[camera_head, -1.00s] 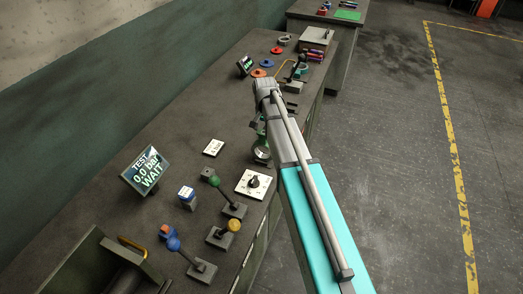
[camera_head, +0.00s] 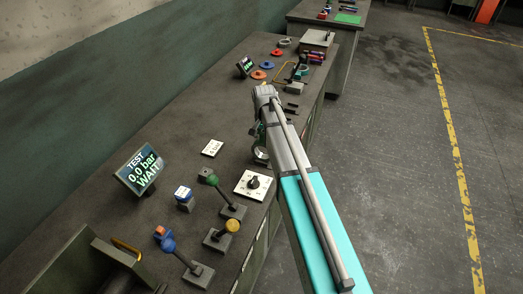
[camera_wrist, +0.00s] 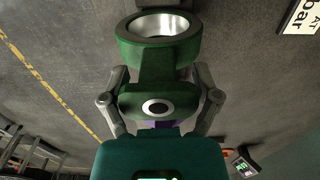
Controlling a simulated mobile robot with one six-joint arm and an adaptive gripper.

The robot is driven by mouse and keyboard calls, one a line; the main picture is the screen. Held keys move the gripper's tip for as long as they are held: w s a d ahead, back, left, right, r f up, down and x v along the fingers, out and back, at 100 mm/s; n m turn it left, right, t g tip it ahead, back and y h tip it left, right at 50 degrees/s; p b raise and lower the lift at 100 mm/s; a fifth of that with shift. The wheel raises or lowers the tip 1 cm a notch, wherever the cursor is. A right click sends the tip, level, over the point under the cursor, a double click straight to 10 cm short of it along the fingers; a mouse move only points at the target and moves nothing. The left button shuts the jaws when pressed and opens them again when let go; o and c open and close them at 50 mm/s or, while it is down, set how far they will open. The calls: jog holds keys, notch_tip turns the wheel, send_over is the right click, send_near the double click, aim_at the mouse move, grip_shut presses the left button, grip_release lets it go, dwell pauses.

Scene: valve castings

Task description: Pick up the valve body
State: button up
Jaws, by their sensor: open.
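The valve body (camera_wrist: 158,70) is a green casting with a wide ring and bright metal bore at the top of the wrist view. Below the ring is a green flange with a dark centre hole. My gripper (camera_wrist: 160,92) is open, with one grey finger on each side of the casting's middle; I cannot tell whether they touch it. In the head view, the valve body (camera_head: 260,154) shows in part at the bench's right edge, beside my arm. My arm hides most of it and of my gripper there.
A white dial plate (camera_head: 246,191), levers with coloured knobs (camera_head: 232,226) and a test display (camera_head: 141,171) reading WAIT stand nearer on the bench. A white label card (camera_head: 212,148) lies left of the valve body. Coloured discs (camera_head: 267,65) lie farther back. The bench between is clear.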

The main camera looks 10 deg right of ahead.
dwell(0.3)
grip_shut()
jog(key=shift+w+r+p, duration=0.1)
jog(key=shift+r+p, duration=0.1)
jog(key=shift+p, duration=0.1)
dwell(0.4)
